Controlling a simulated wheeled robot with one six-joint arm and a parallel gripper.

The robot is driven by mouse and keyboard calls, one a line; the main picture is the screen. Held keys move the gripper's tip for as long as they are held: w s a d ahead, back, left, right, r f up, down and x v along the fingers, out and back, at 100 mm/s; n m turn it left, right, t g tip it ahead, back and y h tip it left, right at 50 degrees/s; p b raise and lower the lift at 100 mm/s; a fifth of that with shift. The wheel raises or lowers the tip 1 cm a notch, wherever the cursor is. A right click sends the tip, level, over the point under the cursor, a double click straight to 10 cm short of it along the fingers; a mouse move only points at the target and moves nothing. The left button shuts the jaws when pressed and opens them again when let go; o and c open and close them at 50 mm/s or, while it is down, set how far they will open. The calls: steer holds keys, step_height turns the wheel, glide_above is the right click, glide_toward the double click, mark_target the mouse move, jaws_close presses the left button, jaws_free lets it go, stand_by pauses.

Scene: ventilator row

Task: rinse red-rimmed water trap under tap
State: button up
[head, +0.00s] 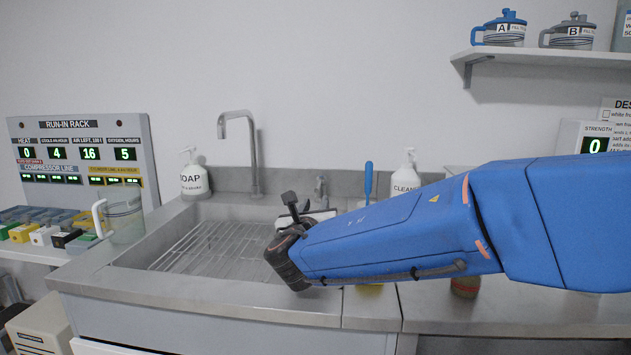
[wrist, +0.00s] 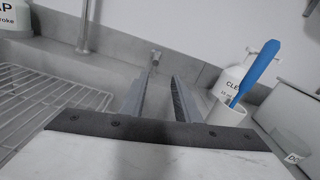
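The tap (head: 240,150) has a tall grey spout over the left part of the sink (head: 150,283). My gripper (head: 291,205) is above the sink's right side. In the wrist view my gripper (wrist: 159,88) has its fingers apart with nothing between them. I cannot make out the red-rimmed water trap. A small reddish-brown jar (head: 464,288) is partly hidden below my arm; I cannot tell what it is.
A soap bottle (head: 194,178) stands left of the tap. A cleaner bottle (head: 404,178) and a blue-handled brush (wrist: 258,68) in a white cup (wrist: 226,115) stand right of the sink. A wire rack (head: 205,248) lies in the sink. A clear jug (head: 124,222) stands at left.

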glide_toward(320, 180)
steer(key=w, duration=0.6)
steer(key=shift+d, duration=0.2)
stand_by(0.3)
jaws_close()
